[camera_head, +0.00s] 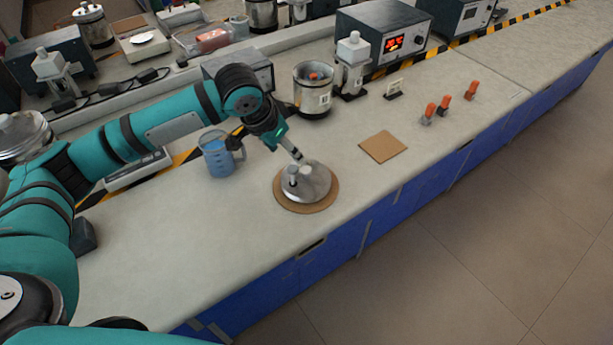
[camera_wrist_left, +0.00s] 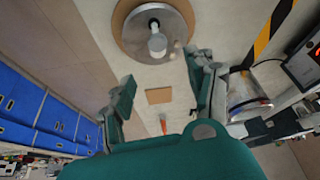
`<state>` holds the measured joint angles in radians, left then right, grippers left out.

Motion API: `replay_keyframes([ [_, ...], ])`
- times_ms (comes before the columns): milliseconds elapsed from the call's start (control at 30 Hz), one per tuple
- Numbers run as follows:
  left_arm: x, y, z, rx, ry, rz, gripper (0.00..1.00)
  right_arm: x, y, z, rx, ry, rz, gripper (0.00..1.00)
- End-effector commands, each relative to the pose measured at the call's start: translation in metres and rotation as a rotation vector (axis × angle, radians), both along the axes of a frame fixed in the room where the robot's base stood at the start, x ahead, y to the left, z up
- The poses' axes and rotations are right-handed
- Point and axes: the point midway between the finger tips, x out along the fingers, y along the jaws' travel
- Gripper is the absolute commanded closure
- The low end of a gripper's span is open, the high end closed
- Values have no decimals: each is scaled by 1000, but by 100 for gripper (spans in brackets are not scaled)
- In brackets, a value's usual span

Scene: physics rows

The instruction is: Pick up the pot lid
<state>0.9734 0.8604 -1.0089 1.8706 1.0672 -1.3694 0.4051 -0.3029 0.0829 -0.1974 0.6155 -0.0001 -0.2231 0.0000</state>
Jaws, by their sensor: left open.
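The pot lid (camera_head: 318,187) is a round, shiny metal disc with a small upright knob. It lies on a round brown mat (camera_head: 287,201) near the front edge of the bench. It also shows at the top of the left wrist view (camera_wrist_left: 178,22), with its pale knob below its middle. My left gripper (camera_head: 291,155) is close above the back of the lid, and its fingers partly hide that area. In the left wrist view the fingers (camera_wrist_left: 163,70) are spread apart with nothing between them. My right gripper is not in view.
A blue measuring jug (camera_head: 217,158) stands left of the lid. The bench between is clear.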

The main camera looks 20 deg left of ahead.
Motion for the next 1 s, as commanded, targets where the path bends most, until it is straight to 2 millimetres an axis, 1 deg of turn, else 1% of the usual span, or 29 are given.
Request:
replay_keyframes([
  [33,4,-3,-11,0,6,1,44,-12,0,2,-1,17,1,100],
  [100,9,-6,-24,0,3,1,44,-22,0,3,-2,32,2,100],
  [200,17,-9,-41,-1,1,1,44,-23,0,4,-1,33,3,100],
  [267,20,-11,-49,-1,1,1,44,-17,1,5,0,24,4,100],
  [433,25,-13,-62,-1,0,0,44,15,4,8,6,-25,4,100],
  [500,26,-15,-65,0,0,-1,44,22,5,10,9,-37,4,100],
  [567,28,-17,-70,0,1,0,44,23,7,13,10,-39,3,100],
  [667,32,-24,-84,-1,3,-1,44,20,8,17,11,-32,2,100],
  [800,39,-28,-102,0,1,0,44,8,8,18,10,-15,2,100],
  [900,41,-29,-108,0,0,0,44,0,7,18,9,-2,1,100],
  [1000,42,-29,-110,0,-1,-1,44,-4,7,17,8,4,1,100],
])
